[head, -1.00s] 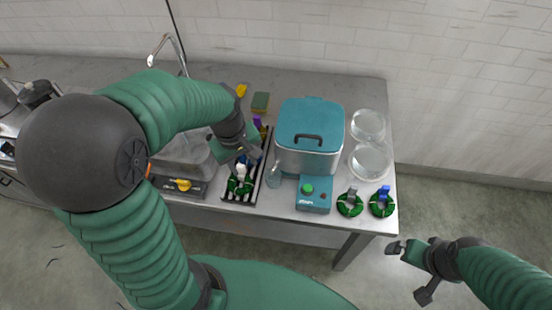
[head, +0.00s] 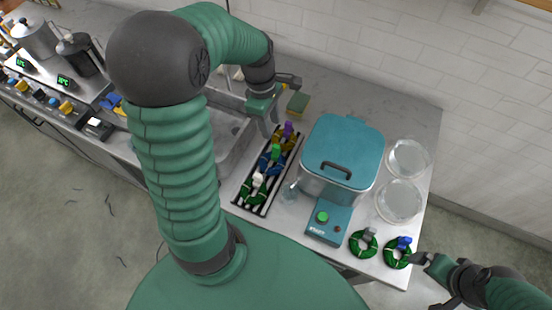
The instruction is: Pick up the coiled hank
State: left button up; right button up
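Two green coiled hanks lie side by side at the front right corner of the counter: one with a grey top piece (head: 362,245) and one with a blue top piece (head: 396,253). More coils in green (head: 252,194), blue (head: 267,164) and yellow (head: 290,143) sit on a black slotted rack (head: 240,203). I cannot tell which is the one meant. My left gripper (head: 281,108) is open, with its fingers spread above the far end of the rack, and looks empty. My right gripper (head: 425,283) is open, with one finger close beside the blue-topped hank; contact is unclear.
A teal-lidded metal vat (head: 342,150) with a teal control box (head: 328,222) stands mid-counter. Two clear bowls (head: 408,157) (head: 399,202) are right of it, and a small glass (head: 289,192) left. A sink (head: 228,143) lies left of the rack. A sponge (head: 298,103) lies behind.

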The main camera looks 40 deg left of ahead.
aim_at(277, 146)
pick_arm(q)
jog(key=f, duration=0.4)
jog(key=w+f, duration=0.1)
jog(key=f, duration=0.2)
jog(key=shift+a, duration=0.15)
jog(key=shift+d+f, duration=1.2)
jog(key=shift+f, duration=0.05)
jog(key=f, duration=0.2)
jog(key=shift+a+f+b, duration=0.2)
jog(key=shift+f+b, duration=0.1)
jog(key=shift+f, duration=0.1)
jog(key=shift+w+a+f, duration=0.1)
jog(key=shift+a+f, duration=0.1)
jog(key=shift+a, duration=0.3)
jog(key=shift+c, duration=1.4)
jog(key=shift+r, duration=0.1)
jog(key=shift+c, duration=1.2)
jog(key=shift+d+r, duration=0.15)
jog(key=shift+d, duration=0.35)
grip_shut()
jog(key=shift+d, duration=0.15)
pick_arm(e)
jog(key=shift+w+f, duration=0.2)
jog(key=shift+f, duration=0.3)
